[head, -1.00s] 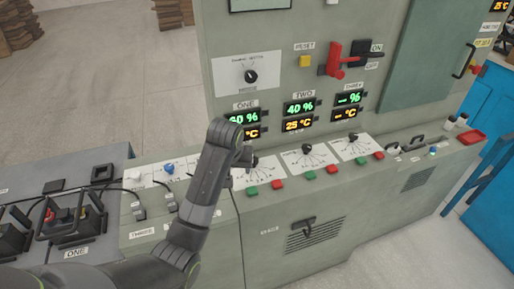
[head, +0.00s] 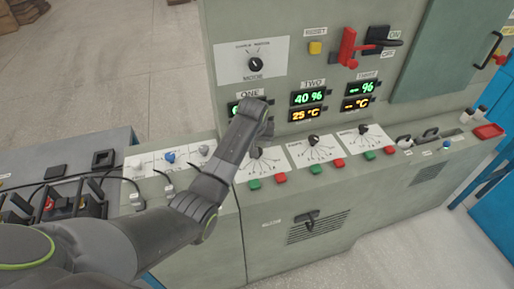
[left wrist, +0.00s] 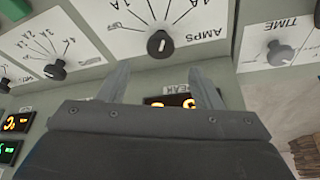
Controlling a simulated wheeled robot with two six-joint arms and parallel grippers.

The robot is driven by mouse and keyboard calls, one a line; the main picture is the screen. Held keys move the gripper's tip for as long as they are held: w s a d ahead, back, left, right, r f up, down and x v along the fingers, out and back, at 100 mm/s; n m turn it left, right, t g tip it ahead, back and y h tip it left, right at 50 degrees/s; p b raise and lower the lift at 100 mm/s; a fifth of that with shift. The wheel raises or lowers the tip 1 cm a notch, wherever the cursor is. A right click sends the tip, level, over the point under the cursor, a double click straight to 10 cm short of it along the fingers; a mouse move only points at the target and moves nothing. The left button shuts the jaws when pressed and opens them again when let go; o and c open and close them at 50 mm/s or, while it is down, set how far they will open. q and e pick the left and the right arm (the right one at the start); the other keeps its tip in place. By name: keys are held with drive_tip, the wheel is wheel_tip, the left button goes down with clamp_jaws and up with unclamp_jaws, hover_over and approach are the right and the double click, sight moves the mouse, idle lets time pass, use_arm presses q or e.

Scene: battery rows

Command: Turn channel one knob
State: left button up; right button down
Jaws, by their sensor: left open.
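The channel one panel (head: 272,166) is a white sloped plate with a fan of lines, below the ONE label. My left gripper (head: 266,130) is over its upper part, and my arm hides much of the channel one display. In the left wrist view a black knob with a light pointer line (left wrist: 160,43) sits on a white plate marked AMPS, seen upside down. The left gripper (left wrist: 157,76) is open there, its fingers either side of the knob's line and apart from it. Whether they reach its depth I cannot tell. My right gripper is not in view.
Knobs of channel two (head: 313,140) and channel three (head: 362,129) stand to the right. Green and red buttons (head: 280,178) line the front edge. The reset button (head: 315,48) and a red lever (head: 347,47) are above. A TIME knob (left wrist: 280,52) is beside the AMPS plate.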

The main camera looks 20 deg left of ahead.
use_arm(q)
drive_tip(key=shift+x, duration=3.5)
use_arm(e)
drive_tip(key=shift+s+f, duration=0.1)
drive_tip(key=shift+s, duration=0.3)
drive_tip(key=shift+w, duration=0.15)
use_arm(q)
drive_tip(key=c, duration=1)
